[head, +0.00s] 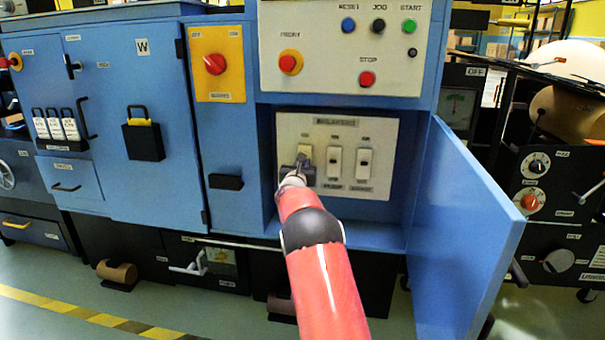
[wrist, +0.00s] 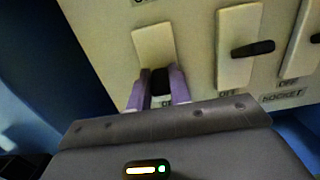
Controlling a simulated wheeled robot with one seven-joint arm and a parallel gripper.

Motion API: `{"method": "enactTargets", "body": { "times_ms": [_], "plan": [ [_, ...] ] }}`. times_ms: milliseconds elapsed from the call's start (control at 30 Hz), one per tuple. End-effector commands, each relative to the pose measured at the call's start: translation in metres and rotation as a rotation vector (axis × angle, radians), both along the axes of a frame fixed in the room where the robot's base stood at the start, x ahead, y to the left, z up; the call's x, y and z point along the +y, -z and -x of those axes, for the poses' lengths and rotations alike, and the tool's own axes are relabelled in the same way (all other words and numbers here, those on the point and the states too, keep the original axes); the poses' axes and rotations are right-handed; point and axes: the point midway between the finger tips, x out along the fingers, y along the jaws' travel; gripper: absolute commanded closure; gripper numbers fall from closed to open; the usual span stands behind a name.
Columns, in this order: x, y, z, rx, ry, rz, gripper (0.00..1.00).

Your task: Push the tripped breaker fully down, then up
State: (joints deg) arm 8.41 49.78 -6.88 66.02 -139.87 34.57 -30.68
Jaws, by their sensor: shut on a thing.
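The breaker panel (head: 318,126) is a cream plate with three breakers inside the open blue cabinet. My gripper (head: 303,165) is at the leftmost breaker (head: 304,151). In the wrist view my gripper's purple fingers (wrist: 159,88) are on both sides of that breaker's black lever (wrist: 160,80), shut on it. The lever appears in the lower part of its cream plate (wrist: 153,43). The label under it is mostly hidden by the fingers. The middle breaker (head: 334,163) has its lever (wrist: 253,48) uncovered, above an OFF label. The right breaker (head: 364,163) is clear of my gripper.
The blue cabinet door (head: 460,220) stands open on the right. A control panel (head: 340,45) with buttons is above the recess. A yellow switch plate (head: 218,82) with a red knob is to the left. The recess wall is close on my gripper's left.

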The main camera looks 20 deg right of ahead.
Motion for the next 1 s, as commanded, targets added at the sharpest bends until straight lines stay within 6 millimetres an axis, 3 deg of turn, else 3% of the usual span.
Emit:
{"method": "enactTargets", "body": {
  "times_ms": [33,533,1000],
  "plan": [
    [0.001,0.009,0.0,-0.016,-0.001,0.01,1.0],
    [0.0,0.017,-0.001,-0.168,-0.001,0.114,1.0],
    [-0.001,0.015,-0.002,-0.319,-0.001,0.215,1.0]
  ]
}}
